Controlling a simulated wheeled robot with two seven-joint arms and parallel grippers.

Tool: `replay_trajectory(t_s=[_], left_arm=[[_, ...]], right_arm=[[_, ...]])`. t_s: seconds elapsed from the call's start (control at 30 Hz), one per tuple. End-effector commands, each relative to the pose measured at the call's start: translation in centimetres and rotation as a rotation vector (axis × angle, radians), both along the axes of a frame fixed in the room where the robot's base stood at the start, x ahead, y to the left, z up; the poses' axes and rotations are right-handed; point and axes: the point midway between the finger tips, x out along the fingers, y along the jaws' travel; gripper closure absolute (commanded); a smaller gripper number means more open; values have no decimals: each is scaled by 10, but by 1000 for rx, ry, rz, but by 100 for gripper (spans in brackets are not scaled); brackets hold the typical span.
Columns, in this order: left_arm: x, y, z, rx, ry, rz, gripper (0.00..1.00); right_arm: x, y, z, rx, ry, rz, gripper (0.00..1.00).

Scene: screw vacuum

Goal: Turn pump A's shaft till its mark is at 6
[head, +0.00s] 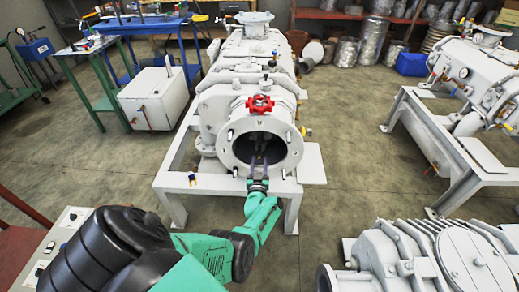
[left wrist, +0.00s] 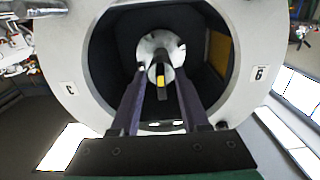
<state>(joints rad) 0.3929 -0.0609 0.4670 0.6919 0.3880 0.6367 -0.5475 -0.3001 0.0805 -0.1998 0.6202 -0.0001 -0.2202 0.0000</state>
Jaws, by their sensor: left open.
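Pump A (head: 247,110), a large white pump, stands on a white frame with its round flanged opening (head: 228,158) facing me. My left gripper (head: 258,165) points into the opening from below. In the left wrist view, the grey shaft (left wrist: 160,50) sits deep inside the dark bore, with a yellow mark (left wrist: 160,82) on its lower side in the picture. The two long fingers (left wrist: 161,70) are open, one on each side of the shaft; whether they touch it I cannot tell. The flange has a label at left (left wrist: 68,88) and one at right (left wrist: 261,74) resembling 6 or 9. My right gripper is not in view.
A second white pump (head: 470,75) stands at right, and a ribbed grey machine (head: 430,262) at lower right. A white box (head: 155,97) and green benches are at left. Floor between the pumps is clear.

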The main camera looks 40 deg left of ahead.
Motion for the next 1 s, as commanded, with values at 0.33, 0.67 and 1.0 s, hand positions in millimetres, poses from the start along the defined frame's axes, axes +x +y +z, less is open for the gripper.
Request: replay_trajectory(t_s=[0.33,0.67,1.0], left_arm=[[-79,-60,5,-1,3,-1,55],[-94,-71,1,1,0,0,55],[-93,-71,1,0,1,-1,55]], right_arm=[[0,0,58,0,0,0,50],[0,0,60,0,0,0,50],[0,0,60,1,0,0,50]])
